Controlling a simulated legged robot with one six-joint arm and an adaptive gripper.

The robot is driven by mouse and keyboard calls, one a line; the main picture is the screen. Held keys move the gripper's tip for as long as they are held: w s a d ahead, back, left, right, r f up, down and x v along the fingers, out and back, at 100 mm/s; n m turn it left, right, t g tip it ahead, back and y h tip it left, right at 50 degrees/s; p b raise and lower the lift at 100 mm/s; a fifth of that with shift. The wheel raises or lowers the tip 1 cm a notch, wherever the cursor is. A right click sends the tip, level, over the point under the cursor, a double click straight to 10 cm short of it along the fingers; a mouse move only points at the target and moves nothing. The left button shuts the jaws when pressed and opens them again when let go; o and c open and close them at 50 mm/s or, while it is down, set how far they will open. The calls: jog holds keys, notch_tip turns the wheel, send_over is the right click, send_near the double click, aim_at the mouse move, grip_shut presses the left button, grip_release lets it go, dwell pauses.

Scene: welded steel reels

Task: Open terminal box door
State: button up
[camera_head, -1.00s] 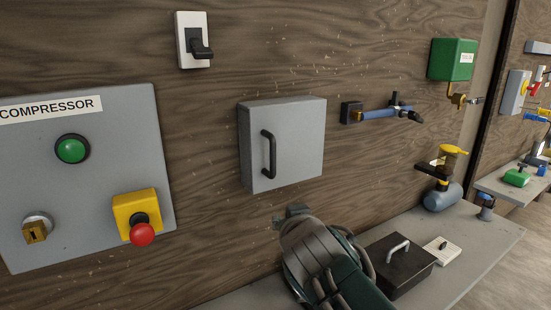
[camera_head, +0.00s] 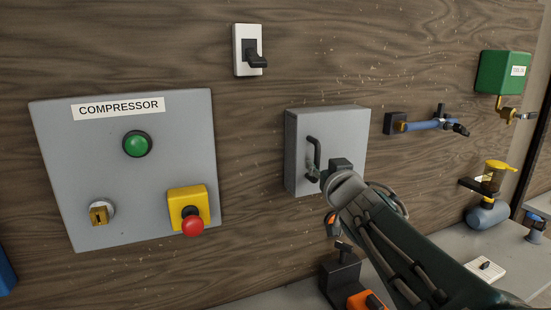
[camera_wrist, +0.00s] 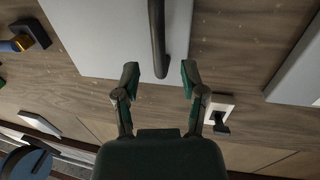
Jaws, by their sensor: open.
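The grey terminal box (camera_head: 345,125) is on the wooden wall with its door shut. Its dark vertical bar handle (camera_head: 317,150) is on the left side of the door. My gripper (camera_head: 325,172) is at the lower part of the handle and hides some of it. In the wrist view, the handle (camera_wrist: 157,35) comes down from the top edge over the pale door (camera_wrist: 100,35). My gripper (camera_wrist: 160,78) is open there, one finger on each side of the handle's end, with gaps on both sides.
A compressor panel (camera_head: 70,150) with a green button (camera_head: 137,144) and a red stop button (camera_head: 192,225) is at left. A wall switch (camera_head: 247,50) is above. A blue valve pipe (camera_head: 430,125) is right of the box. A grey shelf (camera_head: 290,298) with small items runs below.

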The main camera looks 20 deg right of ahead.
aim_at(318, 160)
jog(key=shift+w+d, duration=0.15)
jog(key=shift+w, duration=0.9)
jog(key=shift+w+d, duration=0.15)
jog(key=shift+w, duration=0.85)
grip_shut()
